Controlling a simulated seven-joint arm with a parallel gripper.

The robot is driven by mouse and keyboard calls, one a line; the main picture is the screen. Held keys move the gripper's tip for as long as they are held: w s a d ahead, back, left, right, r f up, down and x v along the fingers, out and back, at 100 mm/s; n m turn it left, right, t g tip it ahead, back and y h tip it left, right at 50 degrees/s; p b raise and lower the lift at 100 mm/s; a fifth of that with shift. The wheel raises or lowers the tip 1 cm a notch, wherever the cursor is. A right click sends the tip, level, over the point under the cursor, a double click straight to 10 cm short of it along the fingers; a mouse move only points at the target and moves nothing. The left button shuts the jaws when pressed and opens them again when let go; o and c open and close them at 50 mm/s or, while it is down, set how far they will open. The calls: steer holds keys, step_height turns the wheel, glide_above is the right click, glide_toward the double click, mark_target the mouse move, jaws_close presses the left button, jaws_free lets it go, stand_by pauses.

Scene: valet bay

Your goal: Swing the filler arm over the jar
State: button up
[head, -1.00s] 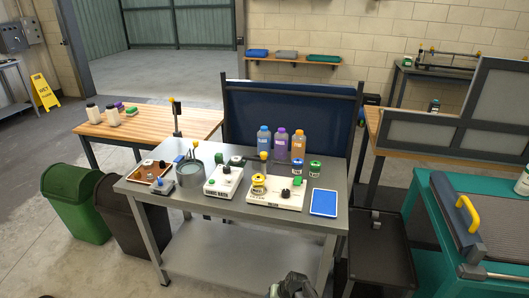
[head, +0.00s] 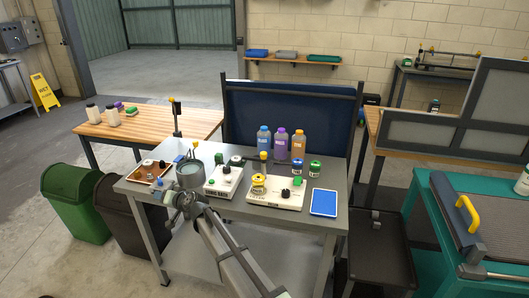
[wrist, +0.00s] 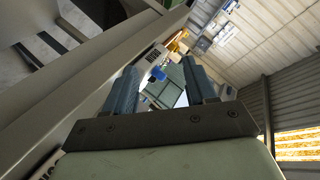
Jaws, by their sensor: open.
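My gripper (head: 174,195) is over the front left edge of the steel bench, in front of the grey round pot (head: 189,176), and partly covers that corner. In the wrist view its two blue-grey fingers (wrist: 160,88) are apart with nothing held between them. A jar with a yellow lid (head: 259,185) stands on the white base unit (head: 283,201) at the bench's middle. A dark arm with a yellow knob (head: 263,155) shows just behind this jar; it looks like the filler arm. Whether it reaches over the jar is unclear. My gripper is well left of both.
A white unit with a green knob (head: 223,180) stands between the pot and the jar. Coloured bottles (head: 281,145) and lidded jars (head: 314,168) stand behind. A brown tray (head: 148,172) lies left, a blue pad (head: 324,202) right. A blue knob (wrist: 158,73) shows between my fingers.

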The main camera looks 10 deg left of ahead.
steer(key=w+d+r+n, duration=0.2)
steer(key=w+d+r, duration=0.1)
steer(key=w+r, duration=0.25)
step_height(320, 180, up, 18)
steer(key=n+g+h, duration=0.2)
steer(key=n+h, duration=0.1)
steer(key=h, duration=0.6)
glide_above(264, 153)
steer(key=s+d, duration=0.4)
steer(key=x, duration=1.3)
steer(key=shift+w+d+f, duration=0.1)
steer(key=shift+w+f, duration=0.15)
steer(key=shift+w, duration=0.05)
steer(key=shift+c, duration=0.3)
jaws_close()
